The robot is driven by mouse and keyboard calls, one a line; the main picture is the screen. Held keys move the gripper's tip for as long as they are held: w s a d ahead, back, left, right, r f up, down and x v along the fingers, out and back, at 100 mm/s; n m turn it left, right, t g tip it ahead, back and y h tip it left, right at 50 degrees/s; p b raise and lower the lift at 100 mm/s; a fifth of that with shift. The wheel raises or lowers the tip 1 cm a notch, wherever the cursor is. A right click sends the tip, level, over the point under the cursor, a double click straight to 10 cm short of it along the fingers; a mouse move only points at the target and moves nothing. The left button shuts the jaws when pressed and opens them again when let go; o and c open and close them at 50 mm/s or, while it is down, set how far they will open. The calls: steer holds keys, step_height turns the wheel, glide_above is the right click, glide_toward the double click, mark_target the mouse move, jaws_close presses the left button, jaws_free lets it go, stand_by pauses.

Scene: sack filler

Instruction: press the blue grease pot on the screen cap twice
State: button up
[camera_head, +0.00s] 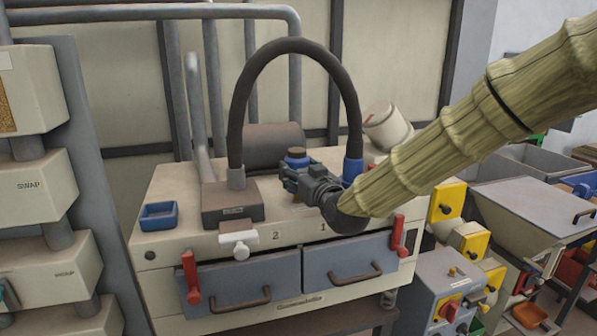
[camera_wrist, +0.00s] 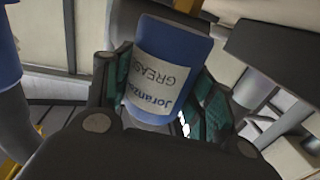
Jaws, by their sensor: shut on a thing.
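The blue grease pot (camera_head: 297,157) sticks up above my gripper (camera_head: 297,179) in the head view, over the top of the cream machine. In the wrist view the pot (camera_wrist: 174,48) is a blue cylinder with a white label reading GREASE. It sits between my two green-padded fingers (camera_wrist: 165,88), which are shut on it. The fingers and wrist hide the pot's lower part in the head view, so I cannot tell whether it touches anything. I cannot make out the screen cap for sure.
The cream machine (camera_head: 175,186) has two grey drawers (camera_head: 243,282) with red levers at their sides. A thick black hose (camera_head: 290,45) arches behind my gripper to a blue collar (camera_head: 353,170). A blue tray (camera_head: 159,215) lies at the left of the top.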

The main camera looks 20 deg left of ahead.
steer(key=shift+f+b, duration=0.6)
steer(key=shift+f, duration=0.2)
stand_by(0.6)
steer(key=shift+r, duration=0.25)
steer(key=shift+r+p, duration=0.3)
steer(key=shift+r, duration=0.4)
steer(key=shift+f+b, duration=0.7)
steer(key=shift+f, duration=0.25)
stand_by(1.2)
steer(key=shift+r, duration=0.3)
steer(key=shift+r+p, duration=0.35)
steer(key=shift+r, duration=0.3)
stand_by(0.4)
